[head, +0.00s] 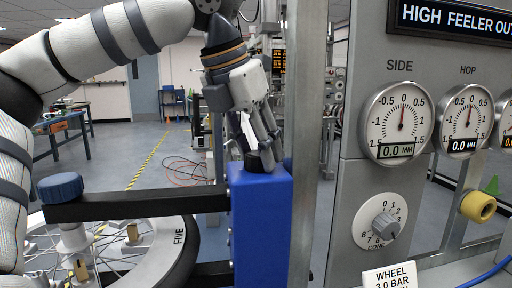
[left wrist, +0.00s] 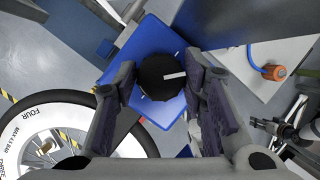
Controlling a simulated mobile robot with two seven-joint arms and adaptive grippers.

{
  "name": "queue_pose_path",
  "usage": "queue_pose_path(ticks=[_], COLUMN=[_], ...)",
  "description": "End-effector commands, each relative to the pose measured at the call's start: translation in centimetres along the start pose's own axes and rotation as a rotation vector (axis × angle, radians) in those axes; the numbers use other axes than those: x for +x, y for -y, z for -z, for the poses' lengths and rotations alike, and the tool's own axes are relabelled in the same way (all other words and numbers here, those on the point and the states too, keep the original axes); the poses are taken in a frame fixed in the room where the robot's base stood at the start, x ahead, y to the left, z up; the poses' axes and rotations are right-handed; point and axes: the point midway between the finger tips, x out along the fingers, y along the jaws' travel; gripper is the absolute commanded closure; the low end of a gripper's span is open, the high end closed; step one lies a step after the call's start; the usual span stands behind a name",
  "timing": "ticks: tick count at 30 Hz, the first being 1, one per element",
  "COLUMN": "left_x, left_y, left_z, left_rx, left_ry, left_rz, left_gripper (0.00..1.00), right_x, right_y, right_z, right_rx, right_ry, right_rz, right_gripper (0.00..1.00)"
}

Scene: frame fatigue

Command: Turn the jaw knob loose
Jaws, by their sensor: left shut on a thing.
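The jaw knob is a round black knob (head: 254,165) with a white pointer line, on top of an upright blue block (head: 262,225). In the left wrist view the knob (left wrist: 158,78) sits between the two fingers, its pointer line aimed to the right. My left gripper (head: 259,150) comes down from above and is shut on the knob, which the fingers partly hide in the head view. In the left wrist view the gripper (left wrist: 160,90) has one finger on each side of the knob.
A dark bar (head: 140,206) runs left from the block above a wheel (head: 182,250), with a blue knob (head: 60,187) at its far end. A grey post (head: 306,130) stands close right of the block. Further right is a panel with gauges (head: 398,122) and a dial (head: 385,227).

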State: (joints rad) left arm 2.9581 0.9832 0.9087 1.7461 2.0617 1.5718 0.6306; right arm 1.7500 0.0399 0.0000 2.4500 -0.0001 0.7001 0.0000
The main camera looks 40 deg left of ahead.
Motion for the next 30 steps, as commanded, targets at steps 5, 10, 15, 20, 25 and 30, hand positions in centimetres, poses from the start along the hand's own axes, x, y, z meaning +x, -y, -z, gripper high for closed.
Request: queue_pose_path(ticks=[5,10,15,20,25,30], left_x=[0.03,0.04,0.05,0.04,0.06,0.05], left_y=[0.11,0.14,0.16,0.2,0.19,0.21], left_z=[0.06,0.03,0.05,0.02,0.03,0.03], left_rx=[-0.149,-0.294,-0.422,-0.522,-0.596,-0.641], left_ry=[0.006,0.015,0.022,0.028,0.032,0.035], left_rz=[-0.064,-0.124,-0.177,-0.216,-0.247,-0.266], left_gripper=[0.9,0.9,0.9,0.9,0.9,0.9], right_x=[0.01,0.01,0.01,0.01,0.01,0.01], right_y=[0.0,0.0,0.0,0.0,0.0,0.0], right_z=[-0.01,-0.01,-0.01,-0.01,-0.01,-0.01], right_rx=[0.0,0.0,0.0,0.0,0.0,0.0], right_ry=[0.001,0.0,0.0,0.001,0.0,0.001], right_rz=[0.0,0.0,0.0,0.0,0.0,0.0], right_gripper=[0.47,0.47,0.47,0.47,0.47,0.47])
